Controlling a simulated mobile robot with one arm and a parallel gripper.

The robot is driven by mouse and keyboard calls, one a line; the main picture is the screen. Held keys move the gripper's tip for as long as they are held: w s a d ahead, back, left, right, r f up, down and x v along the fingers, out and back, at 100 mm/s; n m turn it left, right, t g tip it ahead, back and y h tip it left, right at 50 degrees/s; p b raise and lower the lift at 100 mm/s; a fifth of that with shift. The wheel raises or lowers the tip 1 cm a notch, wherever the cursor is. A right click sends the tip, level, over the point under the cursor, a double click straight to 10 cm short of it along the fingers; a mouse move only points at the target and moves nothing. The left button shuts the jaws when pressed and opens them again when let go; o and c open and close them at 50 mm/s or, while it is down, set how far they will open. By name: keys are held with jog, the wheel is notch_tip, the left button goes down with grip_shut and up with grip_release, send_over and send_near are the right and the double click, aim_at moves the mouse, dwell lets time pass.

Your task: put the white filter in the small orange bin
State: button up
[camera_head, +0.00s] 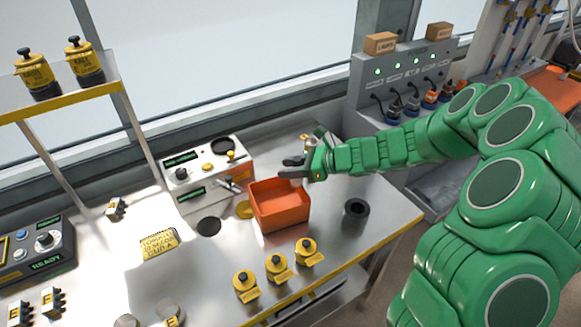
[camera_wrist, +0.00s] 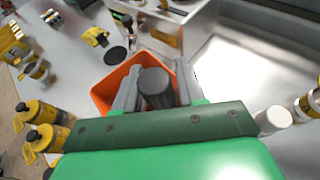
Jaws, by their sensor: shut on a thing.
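My gripper (camera_head: 291,168) is above the back right part of the small orange bin (camera_head: 280,221). In the wrist view its two grey fingers (camera_wrist: 155,92) are shut on a dark grey cylinder (camera_wrist: 157,87), with the orange bin (camera_wrist: 104,91) behind and below it. In the head view the held cylinder is mostly hidden by my gripper. Whether it is the white filter in shadow, I cannot tell. A white cylinder (camera_wrist: 272,120) stands to the right of my gripper in the wrist view. The inside of the bin that shows looks empty.
A dark hollow cylinder (camera_head: 355,213) stands right of the bin. A white control box (camera_head: 206,172) stands behind left of the bin. A black disc (camera_head: 209,226) lies left of it.

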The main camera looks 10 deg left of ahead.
jog(key=shift+f, duration=0.25)
jog(key=o, duration=1)
jog(key=shift+o, duration=0.2)
jog(key=shift+r, duration=0.15)
jog(key=v, duration=1.2)
